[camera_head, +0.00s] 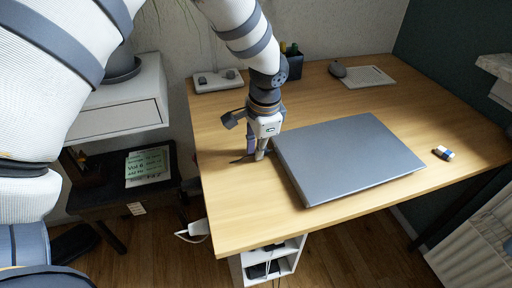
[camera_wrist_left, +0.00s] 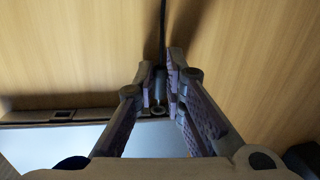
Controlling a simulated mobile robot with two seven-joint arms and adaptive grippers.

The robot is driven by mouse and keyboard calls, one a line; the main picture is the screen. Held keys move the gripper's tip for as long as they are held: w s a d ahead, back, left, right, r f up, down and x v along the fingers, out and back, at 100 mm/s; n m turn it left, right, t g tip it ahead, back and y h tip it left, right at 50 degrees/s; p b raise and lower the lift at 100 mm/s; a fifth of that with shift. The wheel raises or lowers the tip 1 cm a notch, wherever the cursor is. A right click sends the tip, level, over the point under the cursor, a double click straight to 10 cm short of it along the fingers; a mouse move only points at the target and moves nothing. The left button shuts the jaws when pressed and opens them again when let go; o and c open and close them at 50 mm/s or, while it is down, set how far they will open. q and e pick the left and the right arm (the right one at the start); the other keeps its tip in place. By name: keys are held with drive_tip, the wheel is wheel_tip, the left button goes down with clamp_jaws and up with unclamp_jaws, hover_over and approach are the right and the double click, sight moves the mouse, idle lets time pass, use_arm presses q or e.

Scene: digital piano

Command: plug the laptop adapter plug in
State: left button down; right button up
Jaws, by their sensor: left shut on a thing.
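The closed grey laptop (camera_head: 350,160) lies on the wooden desk. My left gripper (camera_head: 259,156) is low over the desk, just beside the laptop's left edge. In the left wrist view the left gripper (camera_wrist_left: 162,92) is shut on the small dark adapter plug (camera_wrist_left: 159,88), with a black cable (camera_wrist_left: 163,30) running away from it. The plug's round end faces the laptop side (camera_wrist_left: 80,150), where a small port-like opening (camera_wrist_left: 62,115) shows left of the plug. Fingers partly hide the plug. I cannot tell whether it touches the laptop. My right gripper is not in view.
A white tray (camera_head: 218,81), a dark pen holder (camera_head: 293,66), a mouse (camera_head: 338,70) and a pale flat pad (camera_head: 367,77) are at the back of the desk (camera_head: 235,215).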

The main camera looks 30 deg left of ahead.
use_arm(q)
drive_tip(key=shift+w+d, duration=0.55)
drive_tip(key=shift+w, duration=0.1)
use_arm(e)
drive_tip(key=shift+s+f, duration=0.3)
use_arm(q)
drive_tip(key=c, duration=1.6)
unclamp_jaws()
drive_tip(key=shift+s+d+r+p, duration=0.1)
drive_tip(key=shift+r+p, duration=0.15)
drive_tip(key=shift+r, duration=0.6)
drive_tip(key=shift+d+r+p, duration=0.15)
drive_tip(key=shift+r+p, duration=0.05)
drive_tip(key=shift+r, duration=0.7)
drive_tip(key=shift+s+d+r+p, duration=0.1)
drive_tip(key=shift+r+p, duration=0.15)
drive_tip(key=shift+r, duration=0.6)
drive_tip(key=shift+f, duration=0.1)
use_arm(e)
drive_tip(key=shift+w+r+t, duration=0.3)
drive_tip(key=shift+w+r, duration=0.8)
